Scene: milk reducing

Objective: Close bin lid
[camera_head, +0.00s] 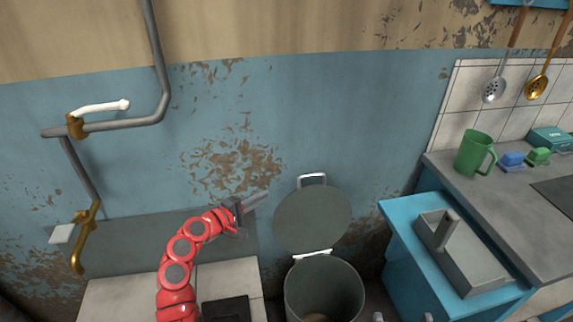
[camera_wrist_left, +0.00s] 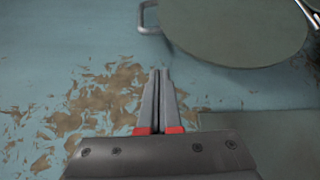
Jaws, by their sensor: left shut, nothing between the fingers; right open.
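The bin (camera_head: 325,290) stands on the floor below the middle of the head view. Its round grey lid (camera_head: 313,220) is raised upright against the blue wall, hinged at the bin's back rim, with a metal handle (camera_head: 312,179) at its top. My left gripper (camera_head: 262,196) is shut and empty, just left of the lid and apart from it. In the left wrist view the shut fingers (camera_wrist_left: 158,80) point at the wall. The lid (camera_wrist_left: 235,25) and its handle (camera_wrist_left: 148,17) show there at the upper right.
A blue cabinet (camera_head: 400,235) with a grey box-like object (camera_head: 460,250) on top stands right of the bin. A grey counter (camera_head: 510,205) holds a green mug (camera_head: 474,153). Pipes (camera_head: 155,60) run along the wall at left. The space above the bin's opening is clear.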

